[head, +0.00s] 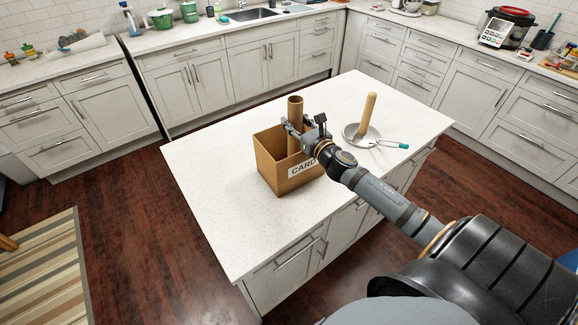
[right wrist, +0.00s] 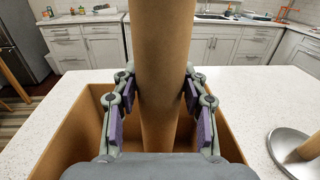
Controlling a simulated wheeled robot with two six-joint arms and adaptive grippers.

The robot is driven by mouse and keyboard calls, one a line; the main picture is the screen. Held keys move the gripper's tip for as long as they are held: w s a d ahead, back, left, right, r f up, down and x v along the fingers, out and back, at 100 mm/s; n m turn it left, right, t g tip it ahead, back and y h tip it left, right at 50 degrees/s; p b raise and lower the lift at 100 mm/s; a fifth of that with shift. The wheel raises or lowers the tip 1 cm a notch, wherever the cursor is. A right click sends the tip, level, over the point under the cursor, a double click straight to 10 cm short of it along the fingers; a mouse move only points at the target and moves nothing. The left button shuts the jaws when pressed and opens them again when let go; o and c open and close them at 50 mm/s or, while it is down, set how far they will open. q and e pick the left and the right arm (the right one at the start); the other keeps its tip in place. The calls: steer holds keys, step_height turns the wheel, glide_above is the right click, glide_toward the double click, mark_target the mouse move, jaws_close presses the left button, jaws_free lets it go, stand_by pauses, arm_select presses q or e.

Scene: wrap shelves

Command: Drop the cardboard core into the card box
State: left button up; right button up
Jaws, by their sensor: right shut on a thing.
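The cardboard core (head: 295,107) is a brown tube, held about upright over the card box. In the right wrist view the core (right wrist: 162,60) stands between the purple finger pads, and its lower end is down inside the box. The card box (head: 290,183) is an open brown box on the island, with a white label partly reading "CARD" and partly hidden by my arm. My right gripper (head: 298,132) is shut on the core above the box; it also shows in the right wrist view (right wrist: 155,110). My left gripper is not in view.
The white island top (head: 220,165) is clear to the left of the box. To the right stands a metal dish (head: 352,135) with an upright brown rod (head: 368,112). A teal-handled tool (head: 392,144) lies beside it. Counters and cabinets line the back.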

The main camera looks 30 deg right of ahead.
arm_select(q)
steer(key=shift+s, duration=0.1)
arm_select(e)
steer(key=o, duration=0.8)
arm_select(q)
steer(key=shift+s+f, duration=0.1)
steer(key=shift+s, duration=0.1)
arm_select(e)
steer(key=shift+o, duration=0.2)
steer(key=s, duration=0.6)
steer(key=shift+s+f, duration=0.1)
steer(key=shift+s, duration=0.2)
steer(key=shift+s+a, duration=0.1)
steer(key=shift+s, duration=0.35)
